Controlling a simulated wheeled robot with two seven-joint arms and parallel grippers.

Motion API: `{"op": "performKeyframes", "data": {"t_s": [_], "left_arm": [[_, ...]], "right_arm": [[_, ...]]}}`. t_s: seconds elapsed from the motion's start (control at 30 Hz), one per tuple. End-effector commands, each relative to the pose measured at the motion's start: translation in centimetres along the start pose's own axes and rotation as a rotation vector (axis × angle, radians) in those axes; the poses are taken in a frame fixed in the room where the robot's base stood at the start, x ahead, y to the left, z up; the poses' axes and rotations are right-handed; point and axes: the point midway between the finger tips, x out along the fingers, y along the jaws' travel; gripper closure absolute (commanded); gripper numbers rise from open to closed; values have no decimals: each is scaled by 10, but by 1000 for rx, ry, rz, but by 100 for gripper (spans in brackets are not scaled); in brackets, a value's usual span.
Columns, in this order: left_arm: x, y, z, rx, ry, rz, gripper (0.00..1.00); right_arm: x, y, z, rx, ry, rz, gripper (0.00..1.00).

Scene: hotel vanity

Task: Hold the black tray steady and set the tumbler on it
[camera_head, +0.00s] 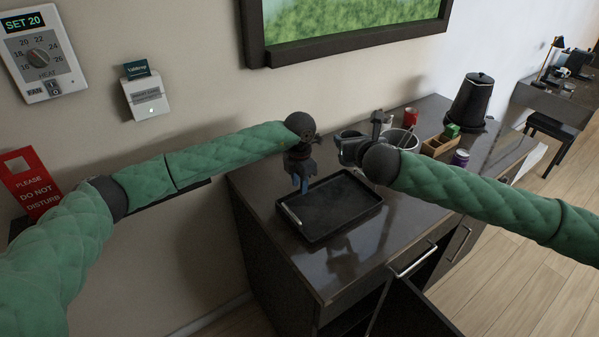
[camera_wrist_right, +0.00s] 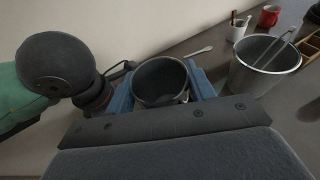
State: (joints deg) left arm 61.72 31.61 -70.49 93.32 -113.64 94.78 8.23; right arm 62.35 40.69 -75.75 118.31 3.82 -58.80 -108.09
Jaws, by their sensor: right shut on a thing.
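The black tray (camera_head: 345,227) lies flat on the dark vanity top, with a pale strip along its left side. My left gripper (camera_head: 301,186) points down at the tray's far left part; I cannot tell whether its fingers touch the rim or are closed on it. My right gripper (camera_wrist_right: 168,98) is shut on the grey tumbler (camera_wrist_right: 162,72), with a blue finger on each side. The tumbler is upright or nearly so, and its open mouth shows in the right wrist view. In the head view the right gripper (camera_head: 348,150) is above and behind the tray's far right corner.
A metal bucket (camera_wrist_right: 262,72) with tongs stands right of the tumbler. A spoon (camera_wrist_right: 198,52) lies behind. The tray's bed looks empty.

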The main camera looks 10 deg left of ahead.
Motion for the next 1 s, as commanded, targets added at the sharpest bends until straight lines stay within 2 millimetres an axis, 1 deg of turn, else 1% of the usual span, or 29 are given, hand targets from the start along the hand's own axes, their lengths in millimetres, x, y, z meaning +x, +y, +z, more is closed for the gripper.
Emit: {"op": "performKeyframes", "data": {"t_s": [0.1,0.2,0.53,0.6,0.7,0.9,1.0], "left_arm": [[11,0,0,-1,1,-1,69],[16,0,0,-1,1,-1,69],[18,0,0,0,0,0,69],[18,0,0,0,0,0,83],[18,0,0,0,0,0,100],[18,0,0,0,0,0,100],[18,0,0,0,0,0,100]], "right_arm": [[0,0,1,0,-1,0,74],[0,0,1,0,-1,0,74],[0,0,1,0,-1,0,74],[0,0,0,0,-1,0,74],[0,0,0,0,-1,0,74],[0,0,0,0,0,0,74],[2,0,-5,-1,1,3,74]]}}
